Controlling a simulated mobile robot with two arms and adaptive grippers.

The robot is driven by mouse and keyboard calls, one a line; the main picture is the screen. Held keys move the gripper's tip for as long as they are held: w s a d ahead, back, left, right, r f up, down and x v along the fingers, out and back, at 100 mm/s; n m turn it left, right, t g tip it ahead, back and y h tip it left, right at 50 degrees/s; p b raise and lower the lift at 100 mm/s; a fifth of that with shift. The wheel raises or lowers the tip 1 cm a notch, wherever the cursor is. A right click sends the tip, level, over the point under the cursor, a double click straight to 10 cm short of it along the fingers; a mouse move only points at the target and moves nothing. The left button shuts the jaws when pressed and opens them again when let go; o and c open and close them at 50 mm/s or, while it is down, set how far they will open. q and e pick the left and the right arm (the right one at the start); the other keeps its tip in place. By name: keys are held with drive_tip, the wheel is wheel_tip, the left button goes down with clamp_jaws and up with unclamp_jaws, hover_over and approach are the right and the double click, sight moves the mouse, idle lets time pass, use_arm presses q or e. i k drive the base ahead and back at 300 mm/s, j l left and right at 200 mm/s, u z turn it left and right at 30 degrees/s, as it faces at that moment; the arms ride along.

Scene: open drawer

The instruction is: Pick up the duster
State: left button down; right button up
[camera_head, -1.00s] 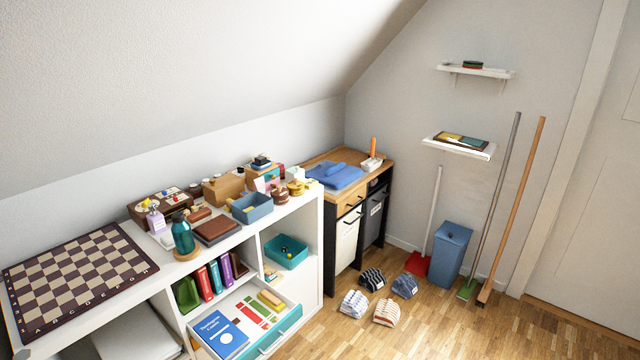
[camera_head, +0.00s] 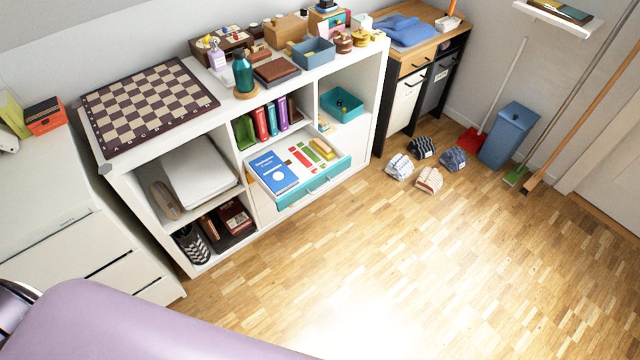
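An open drawer with a teal front (camera_head: 316,188) sticks out of the white shelf unit. A small yellow-and-tan block (camera_head: 322,148) lies at its back right; it may be the duster, but I cannot tell for sure. A blue book (camera_head: 272,171) and red, green and white flat items (camera_head: 303,157) lie beside it in the drawer. Neither of my grippers shows in the head view, so their state is hidden.
A lavender rounded form (camera_head: 130,325) fills the bottom left. The shelf unit's top holds a chessboard (camera_head: 148,102), a teal bottle (camera_head: 243,72) and a blue bin (camera_head: 313,52). Several striped, cap-like items (camera_head: 429,179) lie on the floor. The wooden floor (camera_head: 400,270) in front is clear.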

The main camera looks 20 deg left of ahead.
sight(323, 150)
drive_tip(key=u, duration=2.95)
drive_tip(key=z, duration=2.5)
drive_tip(key=i+l+u, duration=0.1)
drive_tip(key=i, duration=0.4)
drive_tip(key=i+l, duration=0.2)
drive_tip(key=i, duration=0.25)
drive_tip(key=u, duration=0.05)
